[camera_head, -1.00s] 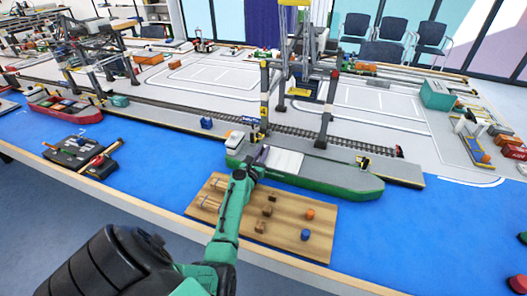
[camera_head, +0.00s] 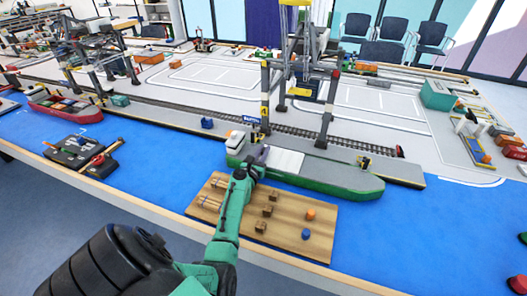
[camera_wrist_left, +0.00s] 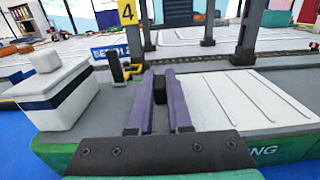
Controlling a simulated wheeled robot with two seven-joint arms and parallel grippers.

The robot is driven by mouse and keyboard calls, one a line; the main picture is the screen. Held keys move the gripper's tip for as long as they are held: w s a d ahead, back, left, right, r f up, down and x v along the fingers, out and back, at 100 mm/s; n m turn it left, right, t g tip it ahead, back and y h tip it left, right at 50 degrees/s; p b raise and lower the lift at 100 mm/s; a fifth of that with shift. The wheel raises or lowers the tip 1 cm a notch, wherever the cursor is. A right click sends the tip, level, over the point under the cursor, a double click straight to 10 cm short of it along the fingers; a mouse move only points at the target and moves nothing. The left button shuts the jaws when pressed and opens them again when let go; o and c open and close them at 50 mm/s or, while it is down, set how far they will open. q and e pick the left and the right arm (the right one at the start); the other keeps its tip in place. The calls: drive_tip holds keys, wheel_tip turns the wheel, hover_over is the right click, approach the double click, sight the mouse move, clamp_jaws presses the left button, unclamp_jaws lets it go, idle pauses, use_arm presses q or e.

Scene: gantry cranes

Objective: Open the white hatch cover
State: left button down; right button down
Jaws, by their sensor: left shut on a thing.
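The white hatch cover (camera_head: 286,161) lies flat on the deck of the green ship (camera_head: 345,182). In the left wrist view, the ribbed white cover (camera_wrist_left: 245,98) fills the right side of the deck. My left gripper (camera_head: 259,158) is over the ship, at the cover's left end. In the left wrist view its purple fingers (camera_wrist_left: 160,100) are closed around a small black handle (camera_wrist_left: 159,88). Whether the handle joins the cover is hidden by the fingers. I do not see my right gripper.
The ship's white cabin block (camera_wrist_left: 58,92) stands left of the fingers. A gantry crane (camera_head: 325,110) stands on the quay just behind the ship. A wooden board (camera_head: 290,225) with small blocks and pegs lies in front of it. Blue surface is clear right of the board.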

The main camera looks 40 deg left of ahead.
sight(274, 157)
idle(0.3)
use_arm(q)
drive_tip(key=d, duration=0.2)
drive_tip(key=w+d, duration=0.1)
drive_tip(key=d, duration=0.1)
drive_tip(key=shift+w, duration=0.2)
drive_tip(key=c, duration=1)
unclamp_jaws()
drive_tip(key=shift+a, duration=0.15)
drive_tip(key=shift+o, duration=0.8)
drive_tip(key=shift+w+f, duration=0.15)
